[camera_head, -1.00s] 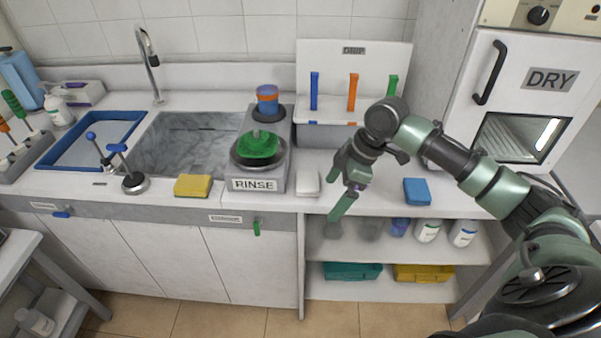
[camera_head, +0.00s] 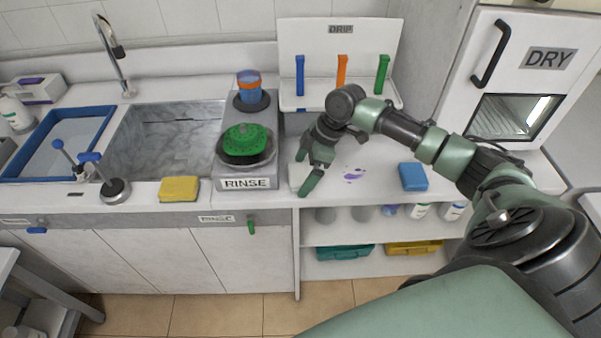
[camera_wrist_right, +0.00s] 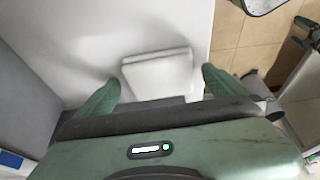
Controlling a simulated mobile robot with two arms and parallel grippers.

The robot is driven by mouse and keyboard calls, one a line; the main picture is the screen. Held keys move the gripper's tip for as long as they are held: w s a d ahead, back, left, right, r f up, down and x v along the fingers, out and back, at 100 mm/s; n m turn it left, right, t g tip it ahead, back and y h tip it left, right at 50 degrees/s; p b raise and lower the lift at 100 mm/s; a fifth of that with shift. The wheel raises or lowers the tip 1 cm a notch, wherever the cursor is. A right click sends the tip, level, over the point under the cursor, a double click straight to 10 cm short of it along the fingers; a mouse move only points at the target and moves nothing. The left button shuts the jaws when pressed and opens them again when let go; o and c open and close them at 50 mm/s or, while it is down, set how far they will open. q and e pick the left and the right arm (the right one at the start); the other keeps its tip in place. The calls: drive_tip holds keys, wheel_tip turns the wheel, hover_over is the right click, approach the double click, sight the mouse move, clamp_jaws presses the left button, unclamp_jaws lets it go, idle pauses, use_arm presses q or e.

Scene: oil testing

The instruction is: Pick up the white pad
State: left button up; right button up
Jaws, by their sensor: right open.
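The white pad (camera_wrist_right: 158,74) lies flat on the white counter, between the two green fingers in the right wrist view. In the head view it is just right of the rinse station and mostly hidden by my right gripper (camera_head: 305,170). My right gripper is open, its fingers on either side of the pad and not visibly closed on it. The exact height of the fingertips above the counter is hard to tell. My left gripper is not in view.
A yellow sponge (camera_head: 179,189) lies by the sink, and a blue pad (camera_head: 413,176) lies to the right. Purple stains (camera_head: 355,175) mark the counter. The drip rack (camera_head: 340,65) stands behind.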

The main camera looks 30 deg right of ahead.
sight(303, 173)
drive_tip(key=shift+f, duration=0.1)
drive_tip(key=c, duration=1.3)
drive_tip(key=shift+c, duration=0.2)
drive_tip(key=shift+r, duration=0.55)
use_arm(q)
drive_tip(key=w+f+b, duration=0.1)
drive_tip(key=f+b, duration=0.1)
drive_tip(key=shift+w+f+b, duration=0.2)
drive_tip(key=shift+b, duration=0.1)
use_arm(e)
wheel_tip(303, 173, up, 19)
